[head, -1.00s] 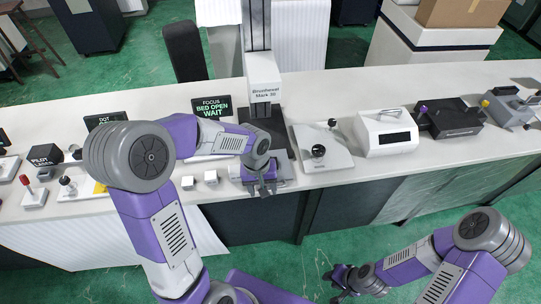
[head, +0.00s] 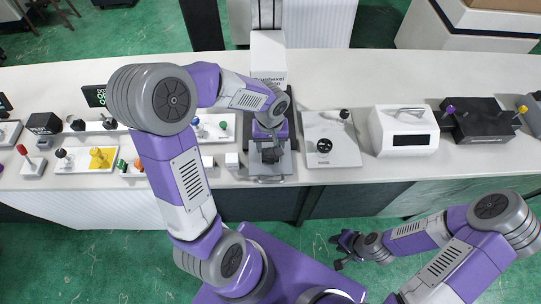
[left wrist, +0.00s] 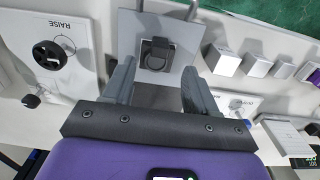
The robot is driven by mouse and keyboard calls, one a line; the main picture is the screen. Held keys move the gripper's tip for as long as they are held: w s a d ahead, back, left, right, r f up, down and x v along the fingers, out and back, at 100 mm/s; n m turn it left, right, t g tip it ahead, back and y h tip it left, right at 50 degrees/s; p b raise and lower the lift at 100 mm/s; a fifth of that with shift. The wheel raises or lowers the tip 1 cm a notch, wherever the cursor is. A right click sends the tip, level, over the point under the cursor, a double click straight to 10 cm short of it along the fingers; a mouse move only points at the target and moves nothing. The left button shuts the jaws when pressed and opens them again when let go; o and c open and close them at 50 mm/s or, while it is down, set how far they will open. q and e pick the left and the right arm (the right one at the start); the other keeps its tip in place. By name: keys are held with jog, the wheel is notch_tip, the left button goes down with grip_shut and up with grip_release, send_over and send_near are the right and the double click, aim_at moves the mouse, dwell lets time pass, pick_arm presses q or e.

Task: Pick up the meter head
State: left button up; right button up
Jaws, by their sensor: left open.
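A small dark block with a square face and a round part (left wrist: 156,55) sits on a grey plate (left wrist: 178,28) in the left wrist view; I take it for the meter head. In the head view it shows as a dark shape (head: 271,156) on the machine's grey bed (head: 268,179), partly hidden by my left gripper. My left gripper (left wrist: 158,78) is open, pointing down over the bed, with the block between and a little beyond its fingers, not held. In the head view the left gripper (head: 270,143) is at the machine's front. My right gripper (head: 342,250) is open and empty, low before the counter.
The machine column (head: 268,52) rises behind the bed. A white plate with a black knob (head: 331,140) stands to the right, then a white box with a display (head: 404,130) and a black box (head: 478,120). Small white cubes (left wrist: 257,66) stand beside the bed. Several control panels lie left.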

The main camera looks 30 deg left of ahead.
aim_at(270, 155)
pick_arm(q)
notch_tip(270, 155, down, 8)
jog(key=shift+r+b, duration=0.25)
jog(key=shift+b, duration=0.4)
jog(key=shift+c, duration=0.3)
grip_shut()
jog(key=shift+r, duration=0.1)
